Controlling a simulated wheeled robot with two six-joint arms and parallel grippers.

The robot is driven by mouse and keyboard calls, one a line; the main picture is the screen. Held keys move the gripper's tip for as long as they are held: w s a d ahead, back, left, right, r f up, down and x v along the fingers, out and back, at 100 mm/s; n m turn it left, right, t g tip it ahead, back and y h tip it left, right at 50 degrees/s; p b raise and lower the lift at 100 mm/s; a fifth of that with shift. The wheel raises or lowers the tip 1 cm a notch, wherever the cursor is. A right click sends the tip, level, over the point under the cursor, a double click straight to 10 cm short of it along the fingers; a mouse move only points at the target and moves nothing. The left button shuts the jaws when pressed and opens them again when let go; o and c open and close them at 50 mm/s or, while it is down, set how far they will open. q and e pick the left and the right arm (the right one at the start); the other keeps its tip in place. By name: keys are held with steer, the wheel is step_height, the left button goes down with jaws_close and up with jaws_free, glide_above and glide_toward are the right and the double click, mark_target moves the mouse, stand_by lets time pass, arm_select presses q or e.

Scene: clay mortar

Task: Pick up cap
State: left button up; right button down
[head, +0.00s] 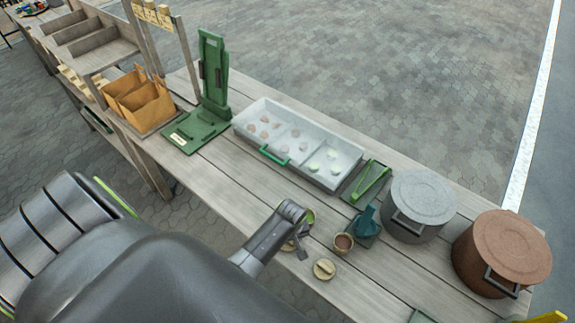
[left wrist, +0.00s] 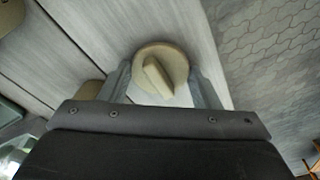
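A round beige cap with a raised bar handle (left wrist: 158,78) lies on the grey wooden table in the left wrist view. It sits between the two fingers of my left gripper (left wrist: 162,88), which are apart on either side of it. In the head view my left gripper (head: 297,232) hangs over the table near its front edge and hides most of what is beneath it. A similar beige cap (head: 324,269) lies in plain sight to its right. My right gripper does not show.
A small brown-filled cup (head: 342,243) and a teal holder (head: 367,221) stand to the right. A grey pot (head: 419,205) and a brown pot (head: 501,252) are farther right. A white divided tray (head: 297,143) and a green stand (head: 209,98) are behind. Table planks left of the gripper are clear.

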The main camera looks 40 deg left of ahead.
arm_select(q)
steer(key=c, duration=0.4)
